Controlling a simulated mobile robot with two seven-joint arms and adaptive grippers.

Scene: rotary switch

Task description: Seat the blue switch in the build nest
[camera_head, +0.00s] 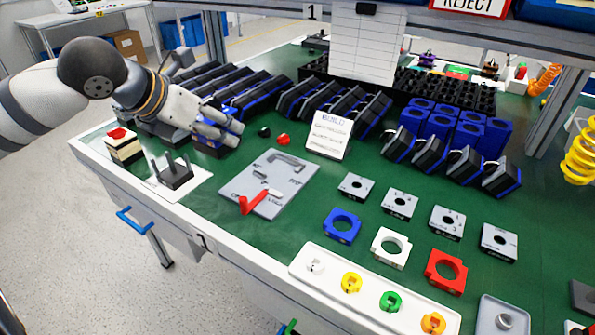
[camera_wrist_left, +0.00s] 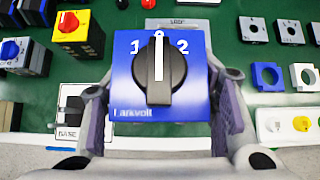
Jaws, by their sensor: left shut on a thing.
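The blue switch (camera_wrist_left: 193,80) fills the middle of the left wrist view. Its square blue face has a black knob with a white pointer line, and the marks 1, 0 and 2. My left gripper (camera_head: 222,127) is shut on it, with one finger on each side. In the head view the hand largely hides the switch. The black nest (camera_head: 174,174) with upright posts stands on a white plate at the table's front left, in front of the hand. It shows partly at the left in the left wrist view (camera_wrist_left: 72,106). My right gripper is not in view.
A cream block with a red knob (camera_head: 123,146) stands left of the nest. A grey board with a red tool (camera_head: 262,198) lies to its right. Rows of black and blue switches (camera_head: 330,105) fill the back. Plates, coloured rings and a white parts tray (camera_head: 330,282) lie at the right.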

